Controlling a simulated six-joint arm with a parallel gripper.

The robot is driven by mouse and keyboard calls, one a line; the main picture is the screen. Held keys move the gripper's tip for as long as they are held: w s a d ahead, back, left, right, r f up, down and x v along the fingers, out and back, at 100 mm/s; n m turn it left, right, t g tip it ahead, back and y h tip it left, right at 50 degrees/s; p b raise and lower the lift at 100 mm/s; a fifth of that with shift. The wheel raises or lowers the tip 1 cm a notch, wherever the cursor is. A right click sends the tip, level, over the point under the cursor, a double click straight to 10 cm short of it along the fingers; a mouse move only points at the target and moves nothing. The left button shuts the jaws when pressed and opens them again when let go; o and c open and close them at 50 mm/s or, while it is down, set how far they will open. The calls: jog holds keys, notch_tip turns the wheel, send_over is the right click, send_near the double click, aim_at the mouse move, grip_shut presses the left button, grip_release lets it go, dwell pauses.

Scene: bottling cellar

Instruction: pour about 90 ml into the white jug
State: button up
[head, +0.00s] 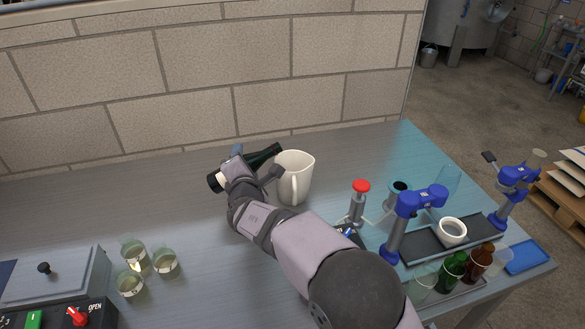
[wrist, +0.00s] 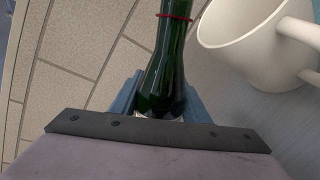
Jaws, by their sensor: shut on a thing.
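The white jug (head: 294,178) stands upright on the table near the wall, its handle toward the camera. In the wrist view the jug (wrist: 262,45) is at the upper right, and its bottom inside is not visible. My gripper (head: 256,164) is shut on a dark green bottle (head: 263,155), just left of the jug. The bottle is tilted well over, its neck pointing right toward the jug's rim. In the wrist view the bottle (wrist: 166,70) shows a red ring on its neck, between the blue fingers. No stream of liquid is visible.
Several small glass beakers (head: 165,263) stand at the left front beside a grey control box (head: 55,280). On the right are a red-topped device (head: 360,200), blue stands (head: 405,215), a white cup (head: 452,232) and small bottles (head: 452,272). The table left of the jug is clear.

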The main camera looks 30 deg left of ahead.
jog(key=m+b, duration=0.1)
jog(key=b, duration=0.1)
jog(key=m+b, duration=0.1)
jog(key=b, duration=0.2)
jog(key=shift+w+d+r+g+y, duration=0.2)
jog(key=shift+w+r+g+y, duration=0.1)
jog(key=shift+r+g, duration=0.1)
jog(key=shift+s+a+r+m, duration=0.1)
jog(key=shift+r+m, duration=0.3)
jog(key=shift+r, duration=0.1)
jog(key=shift+s+a+r, duration=0.1)
jog(key=shift+s+r, duration=0.05)
jog(key=shift+r, duration=0.05)
jog(key=shift+r+m+g+y+b, duration=0.3)
jog(key=shift+r+m+g+b, duration=0.1)
jog(key=shift+r+m+b, duration=0.25)
dwell(0.7)
jog(key=shift+s+a, duration=0.2)
jog(key=shift+s, duration=0.05)
jog(key=shift+s+a, duration=0.1)
